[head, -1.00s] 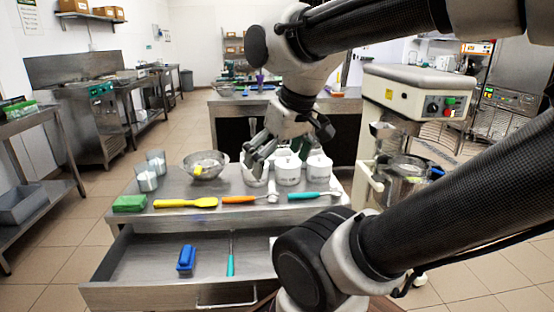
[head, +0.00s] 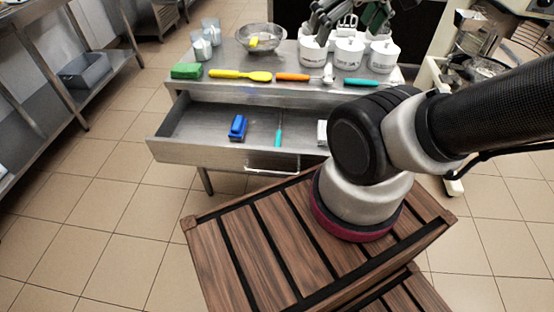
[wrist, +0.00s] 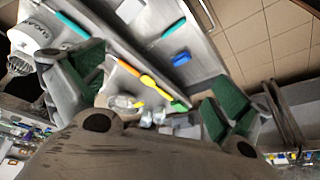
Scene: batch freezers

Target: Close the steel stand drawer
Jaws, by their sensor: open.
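The steel stand (head: 205,92) has its drawer (head: 195,150) pulled out toward me, with a bar handle (head: 272,168) on its front. Inside the drawer lie a blue brush (head: 238,128), a teal-handled tool (head: 279,132) and a white item (head: 322,132) partly hidden by my arm. My gripper (head: 335,18) is at the top edge of the head view, above the white tubs at the back of the stand, away from the drawer front. In the wrist view my gripper (wrist: 160,75) shows its green fingers spread apart and empty, with the open drawer (wrist: 205,60) beyond them.
On the stand top are a green sponge (head: 187,71), a yellow spatula (head: 240,75), an orange-handled tool (head: 293,77), a metal bowl (head: 261,38), glasses (head: 202,46) and white tubs (head: 348,53). A shelf (head: 60,75) stands left. Floor is clear left of my base.

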